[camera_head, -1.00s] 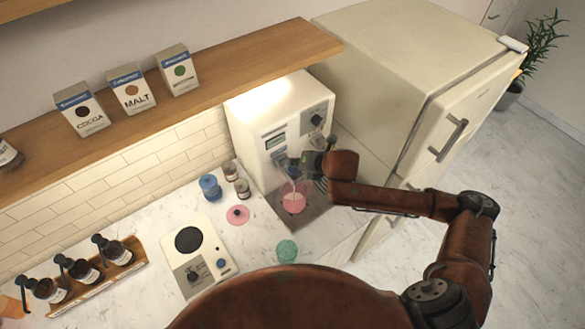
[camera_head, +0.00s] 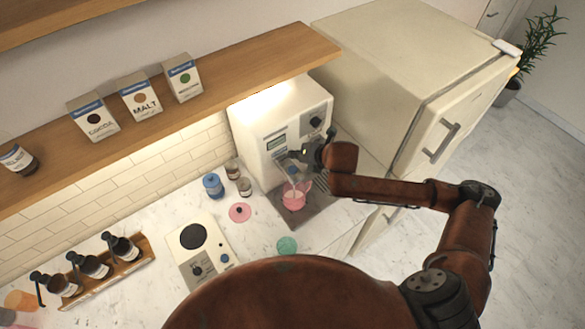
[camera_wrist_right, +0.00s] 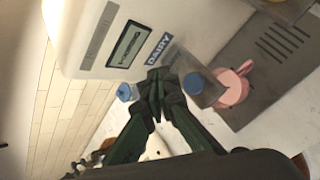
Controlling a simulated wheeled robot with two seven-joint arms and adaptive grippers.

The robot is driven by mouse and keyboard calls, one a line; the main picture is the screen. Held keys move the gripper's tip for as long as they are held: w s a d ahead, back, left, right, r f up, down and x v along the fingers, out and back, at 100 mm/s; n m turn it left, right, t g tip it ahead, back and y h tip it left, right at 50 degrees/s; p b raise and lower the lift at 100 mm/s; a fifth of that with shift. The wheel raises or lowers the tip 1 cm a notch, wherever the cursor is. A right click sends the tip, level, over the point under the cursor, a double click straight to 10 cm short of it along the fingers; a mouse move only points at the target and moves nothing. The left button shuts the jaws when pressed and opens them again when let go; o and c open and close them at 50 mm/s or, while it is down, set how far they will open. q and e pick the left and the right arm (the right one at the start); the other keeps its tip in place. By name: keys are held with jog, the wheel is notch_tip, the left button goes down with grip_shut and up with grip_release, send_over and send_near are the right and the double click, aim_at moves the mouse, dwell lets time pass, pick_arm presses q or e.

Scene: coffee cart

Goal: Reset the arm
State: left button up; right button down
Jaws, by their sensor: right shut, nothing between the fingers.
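My right gripper (camera_head: 303,155) is in front of the white coffee machine (camera_head: 262,124), near its front panel. It also shows in the right wrist view (camera_wrist_right: 158,88), with its fingers together and empty, beside the machine's panel marked DAIRY. A pink cup (camera_head: 293,199) stands on the dark drip tray (camera_head: 318,208) below the gripper, apart from it. The pink cup shows at the right of the right wrist view (camera_wrist_right: 232,88). My left gripper is not in view.
The fridge (camera_head: 385,70) stands right of the machine. A blue jar (camera_head: 212,186), a pink lid (camera_head: 240,212), a green item (camera_head: 287,245) and a white scale (camera_head: 200,250) are on the counter. A wooden rack (camera_head: 110,275) holds several portafilter-like items. The shelf (camera_head: 230,75) overhangs the counter.

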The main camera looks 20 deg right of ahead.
jog(key=shift+f, duration=0.1)
dwell(0.4)
jog(key=s+f+m, duration=0.8)
jog(key=s+m, duration=0.2)
jog(key=m, duration=0.3)
jog(key=s+d+f+m+g+h, duration=0.25)
jog(key=s+d+f+m, duration=0.35)
jog(key=s+d+m, duration=0.5)
jog(key=s+d+f+m+g+h, duration=0.25)
jog(key=s+d+f+m, duration=0.45)
jog(key=s, duration=0.6)
notch_tip(320, 180, down, 37)
jog(key=a+b, duration=0.1)
jog(key=b, duration=0.9)
jog(key=s+f+b, duration=0.3)
jog(key=s+f, duration=0.4)
jog(key=f, duration=0.3)
jog(key=s+f+g+b, duration=0.1)
jog(key=s+f+b, duration=0.2)
jog(key=s+f, duration=0.3)
jog(key=s+f+g+b, duration=0.1)
jog(key=s+f+b, duration=0.3)
jog(key=f, duration=0.9)
jog(key=s, duration=0.3)
jog(key=shift+s+a+f+y, duration=0.25)
jog(key=shift+s+f+y, duration=0.05)
jog(key=shift+s+y, duration=0.1)
